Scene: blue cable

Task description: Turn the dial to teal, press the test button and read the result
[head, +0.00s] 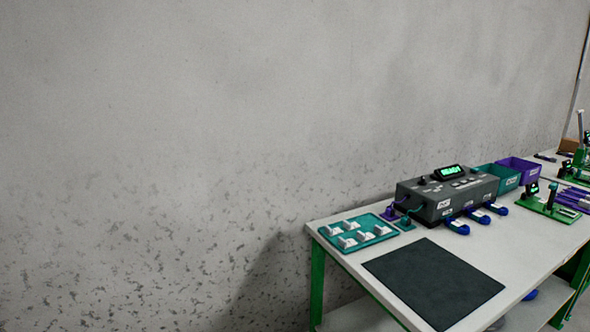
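A dark grey test box (440,197) stands on the white table, to the right of the middle of the head view. Its top carries a small display (450,171) with green lit characters, too small to read. Small knobs and buttons sit on its top; I cannot tell which is the dial or the test button, nor the dial's setting. Blue cable loops (458,227) lie along its front side. Neither of my grippers is in view.
The table (350,262) has green legs. A teal tray (357,233) with white pieces lies at its left end, beside a dark mat (432,281). Teal (503,178) and purple (520,168) bins stand behind the box. Green fixtures (549,207) are at right. A speckled wall rises behind.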

